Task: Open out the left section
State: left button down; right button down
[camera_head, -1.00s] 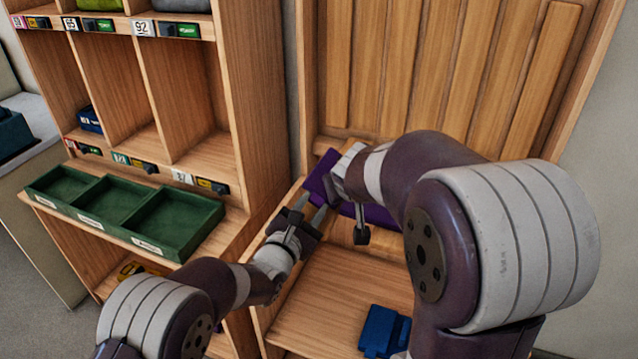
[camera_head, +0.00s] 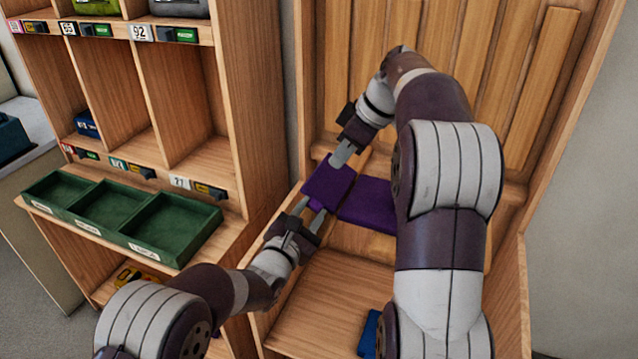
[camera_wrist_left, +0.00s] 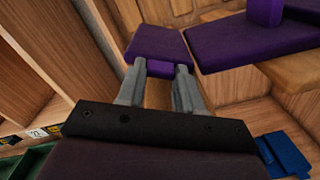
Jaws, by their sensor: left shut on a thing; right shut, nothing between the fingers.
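A purple folding piece lies across the wooden bench. Its left section (camera_head: 326,181) sits at the left end, tilted relative to the rest; it also shows in the left wrist view (camera_wrist_left: 160,43). The rest of the purple piece (camera_head: 366,204) runs right, partly hidden behind my right arm. In the left wrist view it bears an upright purple part (camera_wrist_left: 265,12). My left gripper (camera_head: 314,216) is shut on the left section's near edge, at a small tab. My right gripper (camera_head: 338,160) is shut and empty at this section's far edge; contact is unclear.
A wooden cubby shelf with a green three-part tray (camera_head: 122,243) stands at the left. A blue object (camera_head: 368,335) lies on the bench below, partly behind my right arm. A slatted wooden back (camera_head: 335,70) rises behind.

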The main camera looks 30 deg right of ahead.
aim_at(313, 192)
jog(key=x, duration=1)
